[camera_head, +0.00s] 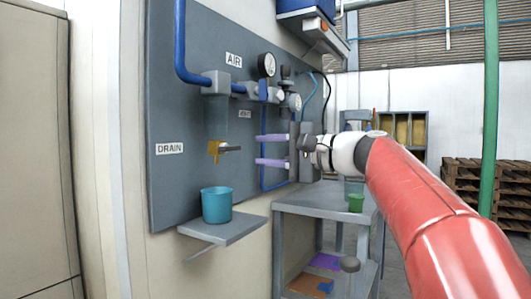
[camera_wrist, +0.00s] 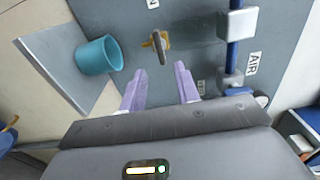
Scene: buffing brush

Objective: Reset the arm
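My gripper (camera_head: 262,150) is held out level in front of the grey wall panel, and its two light purple fingers point left in the head view. In the wrist view my gripper (camera_wrist: 159,74) has its fingers well apart with nothing between them. The brass drain valve (camera_head: 214,150) with its grey lever (camera_head: 230,149) is to the left of the fingertips. The valve (camera_wrist: 157,42) lies beyond the fingertips in the wrist view, apart from them. My red and white arm reaches in from the right.
A teal cup (camera_head: 217,205) stands on a small grey shelf (camera_head: 225,233) below the valve. Blue pipes (camera_head: 180,45) and gauges (camera_head: 267,65) line the panel (camera_head: 175,110). A grey table (camera_head: 300,205) with a green cup (camera_head: 356,203) stands below my arm. A green post (camera_head: 490,110) rises at right.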

